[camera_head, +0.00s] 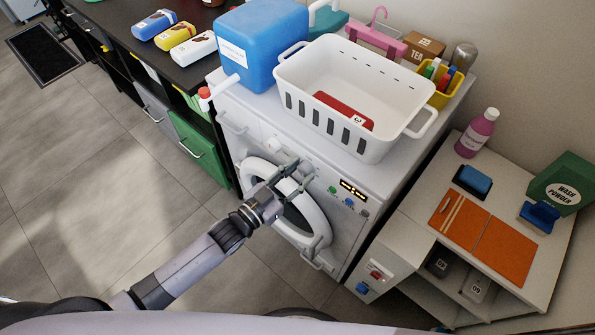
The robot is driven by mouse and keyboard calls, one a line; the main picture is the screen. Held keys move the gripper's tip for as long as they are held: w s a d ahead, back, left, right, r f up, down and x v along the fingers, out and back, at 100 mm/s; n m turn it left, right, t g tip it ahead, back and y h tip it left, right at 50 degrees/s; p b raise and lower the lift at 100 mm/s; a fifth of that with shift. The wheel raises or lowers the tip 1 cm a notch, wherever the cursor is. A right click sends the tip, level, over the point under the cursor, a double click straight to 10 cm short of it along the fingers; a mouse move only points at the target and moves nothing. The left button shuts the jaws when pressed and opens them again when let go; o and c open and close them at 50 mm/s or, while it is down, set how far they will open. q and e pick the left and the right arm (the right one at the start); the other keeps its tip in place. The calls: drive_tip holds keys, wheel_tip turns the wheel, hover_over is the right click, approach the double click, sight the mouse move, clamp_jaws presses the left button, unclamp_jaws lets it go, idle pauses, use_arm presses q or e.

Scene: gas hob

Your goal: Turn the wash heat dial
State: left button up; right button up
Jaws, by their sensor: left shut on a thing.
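A white washing machine (345,245) stands in the middle, its control panel along the upper front edge. A round white knob (275,144) shows on the panel, left of my left gripper. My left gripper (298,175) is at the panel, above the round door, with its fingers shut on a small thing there. This appears to be the wash heat dial, mostly hidden by the fingers, so its setting cannot be read. To the right are a lit display (353,189) and small coloured buttons (349,203). My right gripper is not in view.
A white basket (345,85) and a blue container (262,45) stand on the machine, above the panel. The round door (316,215) is just below my gripper. A shelf unit (520,220) stands right.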

use_arm(q)
drive_tip(key=shift+s+f+m, duration=0.1)
drive_tip(key=shift+f+m, duration=0.05)
drive_tip(key=shift+m, duration=0.65)
drive_tip(key=o, duration=1.2)
drive_tip(key=shift+c, duration=0.2)
drive_tip(key=v, duration=1.2)
